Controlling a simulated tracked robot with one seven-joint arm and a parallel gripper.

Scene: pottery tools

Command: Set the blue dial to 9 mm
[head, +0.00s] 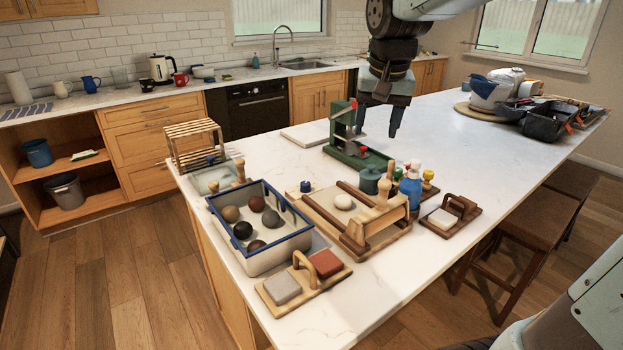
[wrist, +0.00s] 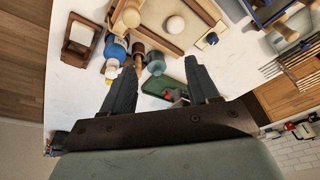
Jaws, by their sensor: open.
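The blue dial (head: 305,186) is a small blue knob at the back left corner of a wooden board (head: 318,207) that holds a pale clay ball (head: 344,201) and a wooden roller frame. It also shows in the wrist view (wrist: 212,39), upper right of centre. Its scale marks are too small to read. My gripper (head: 379,122) is open and empty, pointing down above the counter, behind and to the right of the dial. In the wrist view the fingers (wrist: 164,65) are spread apart, with the dial beyond the right one. Nothing touches the dial.
A green stand (head: 357,157) with red knobs is close to my gripper. A blue bottle (head: 410,188) and green pot (head: 370,181) stand right of the board. A blue-rimmed tray (head: 281,259) of clay balls is left. Bare counter (head: 460,150) lies to the right.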

